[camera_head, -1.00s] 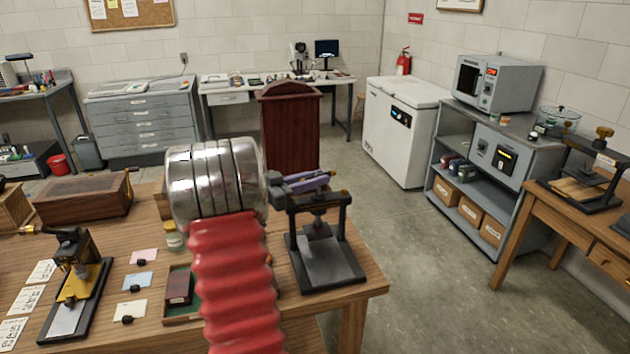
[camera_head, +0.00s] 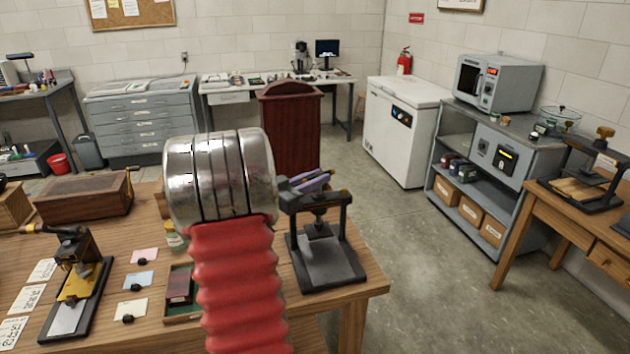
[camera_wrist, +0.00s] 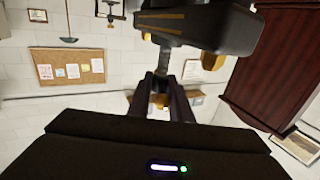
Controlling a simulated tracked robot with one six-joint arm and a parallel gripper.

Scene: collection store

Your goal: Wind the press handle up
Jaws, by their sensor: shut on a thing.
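The black press (camera_head: 322,262) stands near the right front corner of the wooden table (camera_head: 372,287). My gripper (camera_head: 326,178) is at the top of the press, partly hidden by my own wrist and arm. In the wrist view my gripper (camera_wrist: 162,96) has its two dark fingers shut on a small brass-coloured part of the press handle (camera_wrist: 160,101). The dark top of the press (camera_wrist: 200,25) with gold stripes fills the upper middle of that view. Most of the handle is hidden, so its exact angle cannot be told.
A yellow-and-black hand stamp (camera_head: 75,275), several cards and a green tray (camera_head: 184,308) lie left of my arm. A wooden box (camera_head: 85,198) stands further back. A dark red cabinet (camera_head: 290,130) stands behind the press. Floor right of the table is clear.

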